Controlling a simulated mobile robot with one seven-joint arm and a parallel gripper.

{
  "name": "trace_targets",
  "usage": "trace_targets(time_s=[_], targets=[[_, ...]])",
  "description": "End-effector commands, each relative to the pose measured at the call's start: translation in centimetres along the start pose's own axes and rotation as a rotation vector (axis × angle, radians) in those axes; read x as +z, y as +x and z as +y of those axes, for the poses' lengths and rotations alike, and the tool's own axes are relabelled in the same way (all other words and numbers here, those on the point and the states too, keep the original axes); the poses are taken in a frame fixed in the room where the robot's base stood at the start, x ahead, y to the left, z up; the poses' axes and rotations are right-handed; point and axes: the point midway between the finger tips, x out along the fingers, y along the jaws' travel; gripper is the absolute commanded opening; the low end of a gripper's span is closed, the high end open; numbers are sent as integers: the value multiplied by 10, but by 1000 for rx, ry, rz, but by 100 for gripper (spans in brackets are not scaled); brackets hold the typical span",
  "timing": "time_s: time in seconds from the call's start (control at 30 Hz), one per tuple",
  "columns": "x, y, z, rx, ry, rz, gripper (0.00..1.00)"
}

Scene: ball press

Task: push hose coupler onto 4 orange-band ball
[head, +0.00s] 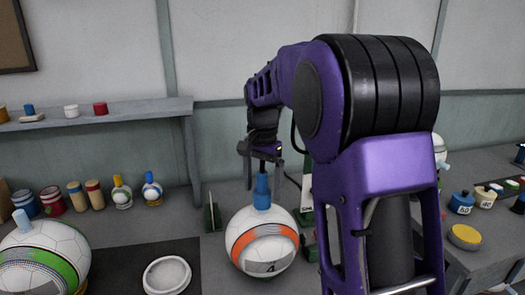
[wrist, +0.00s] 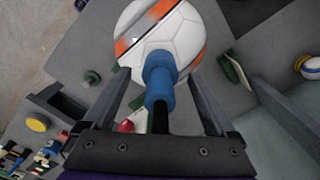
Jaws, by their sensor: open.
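The white ball with an orange band and a 4 (head: 262,245) stands on the grey table in the middle of the head view; it also shows at the top of the wrist view (wrist: 180,45). The blue hose coupler (head: 262,192) stands upright on top of this ball, touching it. In the wrist view the coupler (wrist: 160,72) has a black hose end leading back toward my gripper. My gripper (head: 263,178) is open just above the ball, with one finger on each side of the coupler and gaps showing. The exact seat of the coupler on the ball is hidden.
A ball with a green band (head: 45,258) and a blue coupler stands at the left. A white dish (head: 167,275) lies on a dark mat. A green bracket (head: 212,215) is close left of the ball.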

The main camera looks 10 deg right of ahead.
Motion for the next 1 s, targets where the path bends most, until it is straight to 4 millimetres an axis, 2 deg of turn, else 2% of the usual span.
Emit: trace_targets(time_s=[0.03, 0.4, 0.6, 0.77, 1.0], targets=[[0, -13, -1, -4, 0, 4, 91], [0, -104, -1, -4, 0, 3, 91], [0, -140, 0, -3, 0, 2, 91], [0, -154, 0, -2, 0, 1, 91], [0, -157, 0, -1, 0, 0, 91]])
